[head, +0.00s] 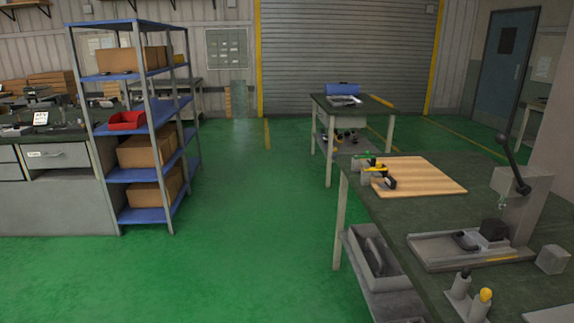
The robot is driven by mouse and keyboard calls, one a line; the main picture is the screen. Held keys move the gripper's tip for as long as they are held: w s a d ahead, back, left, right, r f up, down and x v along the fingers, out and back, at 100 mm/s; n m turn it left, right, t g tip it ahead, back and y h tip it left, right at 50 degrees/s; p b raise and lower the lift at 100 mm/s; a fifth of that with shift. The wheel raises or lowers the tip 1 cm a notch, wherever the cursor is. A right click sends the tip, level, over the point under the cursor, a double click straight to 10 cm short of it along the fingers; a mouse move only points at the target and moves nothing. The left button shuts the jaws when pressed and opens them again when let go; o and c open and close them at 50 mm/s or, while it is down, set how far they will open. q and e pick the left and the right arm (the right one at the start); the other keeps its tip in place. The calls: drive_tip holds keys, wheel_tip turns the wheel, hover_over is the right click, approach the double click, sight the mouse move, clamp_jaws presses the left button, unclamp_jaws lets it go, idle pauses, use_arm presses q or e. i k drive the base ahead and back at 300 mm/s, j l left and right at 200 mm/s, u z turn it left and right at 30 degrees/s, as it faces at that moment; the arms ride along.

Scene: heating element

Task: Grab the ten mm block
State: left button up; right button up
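No block here carries a readable size mark, so I cannot tell which one is the ten mm block. A light grey block (552,260) sits on the dark green bench top (425,222) at the right. Another grey block (550,314) is cut off by the bottom edge of the head view. A black block (493,229) sits on a small fixture in a grey tray (428,247). Neither of my grippers is in view.
A lever press (525,195) stands behind the tray. A wooden board (420,176) lies farther back. A blue shelf rack (150,125) stands left; open green floor (240,220) lies between.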

sight(371, 163)
drive_tip(key=i, duration=4.7)
drive_tip(key=i+z, duration=0.1)
drive_tip(key=i, duration=0.45)
drive_tip(key=i+j+z, duration=0.1)
drive_tip(key=i, duration=0.4)
drive_tip(key=z, duration=3.75)
drive_tip(key=k+j, duration=0.05)
drive_tip(key=j, duration=0.05)
